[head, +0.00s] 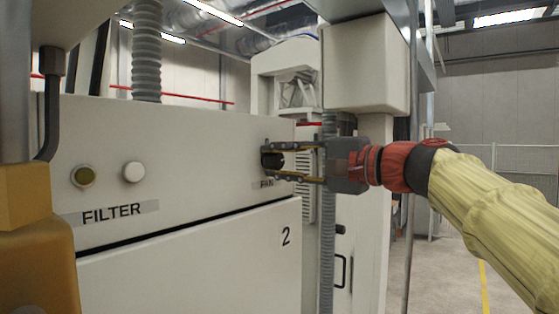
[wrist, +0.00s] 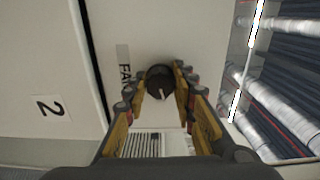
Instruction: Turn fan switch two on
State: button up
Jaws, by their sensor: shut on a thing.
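The fan switch (head: 272,160) is a dark round knob on the white panel, above the FAN label (head: 266,184). In the wrist view the knob (wrist: 160,82) shows a pale pointer mark on its face. My gripper (head: 276,161) is at the panel with its fingers on either side of the knob, shut on it. The wrist view shows both fingertips (wrist: 158,84) close against the knob's sides. A number 2 (head: 286,236) is printed on the panel below. The fingers partly hide the knob in the head view.
Left of the knob on the same panel are a greenish button (head: 83,176) and a white button (head: 134,172) above a FILTER label (head: 113,212). A grey corrugated hose (head: 329,240) runs down just right of the panel. Open floor (head: 455,275) lies at the right.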

jog(key=shift+m+p, duration=0.3)
jog(key=shift+m, duration=1.2)
jog(key=o, duration=1.2)
jog(key=shift+c, duration=0.2)
jog(key=v, duration=1.2)
